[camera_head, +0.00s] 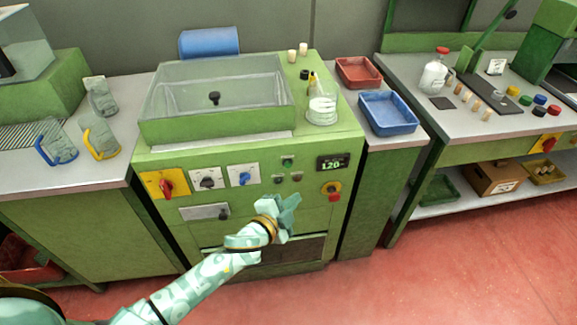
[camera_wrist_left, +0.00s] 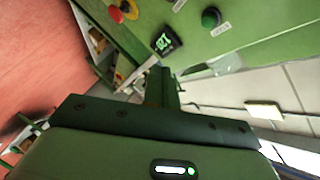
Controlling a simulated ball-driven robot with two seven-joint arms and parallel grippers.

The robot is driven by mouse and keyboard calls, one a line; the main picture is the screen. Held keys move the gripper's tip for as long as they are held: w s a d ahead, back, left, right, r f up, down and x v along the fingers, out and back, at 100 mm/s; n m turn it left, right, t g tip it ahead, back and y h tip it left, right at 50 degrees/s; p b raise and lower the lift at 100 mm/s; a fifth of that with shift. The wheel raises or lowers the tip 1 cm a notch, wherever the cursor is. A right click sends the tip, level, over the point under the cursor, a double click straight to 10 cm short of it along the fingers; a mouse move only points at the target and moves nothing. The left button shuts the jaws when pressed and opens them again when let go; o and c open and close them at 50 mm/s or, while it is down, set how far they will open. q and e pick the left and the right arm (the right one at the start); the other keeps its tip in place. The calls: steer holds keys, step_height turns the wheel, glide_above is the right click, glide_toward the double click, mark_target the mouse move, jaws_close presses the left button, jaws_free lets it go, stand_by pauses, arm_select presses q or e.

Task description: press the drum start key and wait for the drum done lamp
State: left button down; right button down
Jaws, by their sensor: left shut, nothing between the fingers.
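The green drum machine (camera_head: 240,142) stands in the middle, with a clear-walled tub on top. Its front panel has a green round button (camera_head: 288,161) with small grey labelled parts (camera_head: 288,179) just below. Which of these is the start key or done lamp, and whether any is lit, I cannot tell. A black display (camera_head: 332,163) beside them seems to read 120. My left gripper (camera_head: 292,205) is shut and empty, in front of the panel below these controls. In the left wrist view its shut fingers (camera_wrist_left: 160,88) are near the display (camera_wrist_left: 166,42), apart from the green button (camera_wrist_left: 210,18).
A red stop button (camera_head: 332,190) on yellow is at the panel's right. Knobs (camera_head: 207,179) line its left. A beaker (camera_head: 321,108) stands on the machine's top. Blue (camera_head: 388,112) and red trays lie to the right; jugs (camera_head: 101,140) stand on the left bench.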

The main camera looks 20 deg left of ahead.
mark_target(288, 165)
arm_select(q)
steer(key=w+a+b, duration=0.1)
steer(key=w+a, duration=0.3)
steer(key=w, duration=0.3)
steer(key=shift+w+a, duration=0.25)
steer(key=shift+a, duration=0.05)
steer(key=shift+w+a, duration=0.1)
steer(key=shift+w, duration=0.05)
stand_by(2.1)
steer(key=shift+w+a, duration=0.15)
steer(key=shift+w, duration=0.05)
steer(key=shift+w+a+b, duration=0.2)
steer(key=shift+w+b, duration=0.15)
stand_by(0.8)
stand_by(0.3)
steer(key=shift+s+d+p, duration=0.35)
steer(key=shift+s+d, duration=0.1)
steer(key=shift+s, duration=0.25)
